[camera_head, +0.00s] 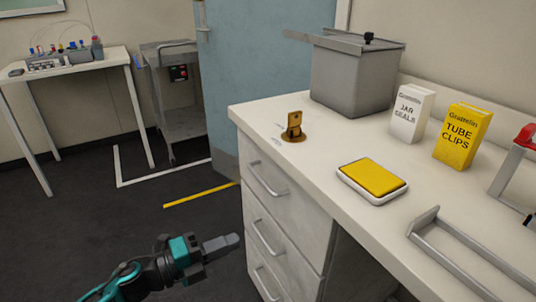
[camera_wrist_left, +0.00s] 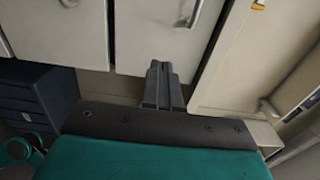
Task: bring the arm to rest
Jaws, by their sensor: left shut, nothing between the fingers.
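My left arm comes in at the bottom left of the head view, teal and dark grey. Its gripper (camera_head: 230,241) is shut and empty, held in the air in front of the white drawer unit and below the worktop's height. In the left wrist view the shut fingers (camera_wrist_left: 158,68) lie side by side with the pale drawer fronts behind them. The gripper appears apart from the drawers and handles. My right gripper is not in either view.
The white counter (camera_head: 300,164) carries a brass-coloured stand (camera_head: 293,127), a grey lidded tank (camera_head: 355,80), two boxes, a yellow-topped tray (camera_head: 373,181) and a metal rail. Drawer handles (camera_head: 266,181) stick out near the gripper. A cart (camera_head: 175,110) and side table stand left; floor between is clear.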

